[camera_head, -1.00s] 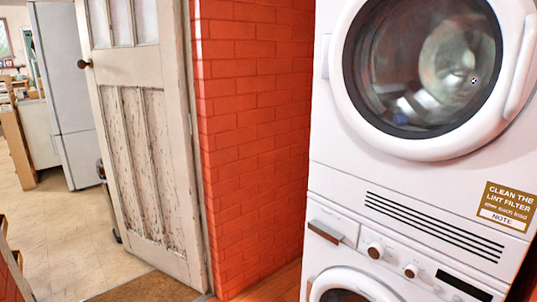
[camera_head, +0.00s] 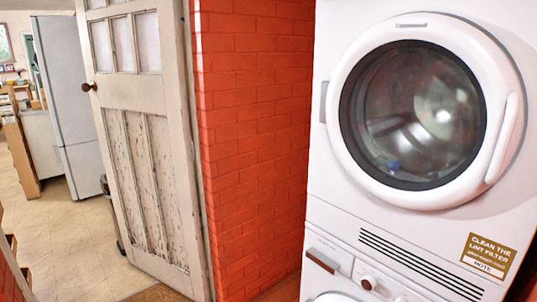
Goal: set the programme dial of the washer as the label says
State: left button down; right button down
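The washer (camera_head: 328,282) is the lower white machine at the bottom right, mostly cut off by the lower edge. Its drawer handle (camera_head: 322,261) shows, with a round knob (camera_head: 368,283) to the right of it. I cannot tell from this view how the knob is set. A gold and white label (camera_head: 488,254) is on the upper machine (camera_head: 335,190), at its lower right. Its top lines read "CLEAN THE LINT FILTER". Neither of my grippers is in view.
The upper machine has a round glass door (camera_head: 412,115), shut. A red brick wall (camera_head: 250,130) stands left of the machines. A worn wooden door (camera_head: 150,150) stands beside it. Left of that are a grey fridge (camera_head: 70,100) and open tiled floor (camera_head: 65,240).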

aim_at(368, 283)
jog(key=i+j, duration=0.4)
jog(key=i+z, duration=0.1)
jog(key=z, duration=1.5)
